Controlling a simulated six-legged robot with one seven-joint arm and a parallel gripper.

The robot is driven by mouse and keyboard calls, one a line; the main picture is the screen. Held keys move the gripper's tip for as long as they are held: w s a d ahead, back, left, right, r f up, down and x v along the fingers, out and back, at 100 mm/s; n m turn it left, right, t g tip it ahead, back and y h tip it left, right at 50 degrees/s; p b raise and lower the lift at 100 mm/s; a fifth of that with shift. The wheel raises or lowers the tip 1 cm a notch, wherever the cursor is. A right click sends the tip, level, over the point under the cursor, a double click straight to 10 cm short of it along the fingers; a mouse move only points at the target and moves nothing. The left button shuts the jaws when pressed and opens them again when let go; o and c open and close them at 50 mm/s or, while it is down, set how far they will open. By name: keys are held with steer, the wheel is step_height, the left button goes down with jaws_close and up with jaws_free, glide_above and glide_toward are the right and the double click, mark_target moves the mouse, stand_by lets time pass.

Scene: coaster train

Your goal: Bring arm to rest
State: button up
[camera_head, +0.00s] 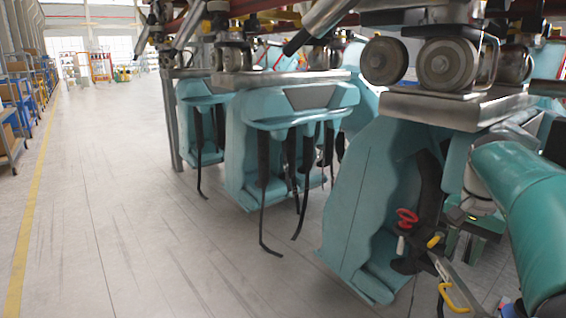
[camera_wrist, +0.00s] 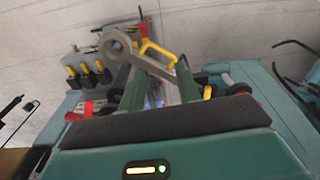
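My arm (camera_head: 530,215) is bent down at the right edge of the head view, with its big green link close to the camera. My gripper (camera_head: 464,248) hangs low over my own body. In the wrist view two dark green fingers (camera_wrist: 158,76) stand apart with a gap between them. A grey ring-ended wrench (camera_wrist: 150,65) lies across the view at the fingertips. I see no grip on it, but whether it touches a finger is unclear. A yellow hooked handle (camera_wrist: 157,50) shows just past it.
Several yellow-and-black handles (camera_wrist: 87,70) sit in a grey holder beside the fingers. A red tool (camera_head: 406,218) stands near my gripper. Teal coaster seats (camera_head: 285,140) hang from a track close on the right.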

steer(key=s+a+f+n+t, duration=0.2)
steer(key=s+a+f+n, duration=0.2)
steer(key=s+a, duration=0.4)
steer(key=s+a+f+n+t, duration=0.3)
steer(key=s+a+n, duration=0.2)
steer(key=s+a, duration=0.4)
steer(key=a, duration=0.4)
steer(key=shift+s+a+f, duration=0.25)
steer(key=shift+a+f, duration=0.1)
steer(key=shift+a, duration=0.05)
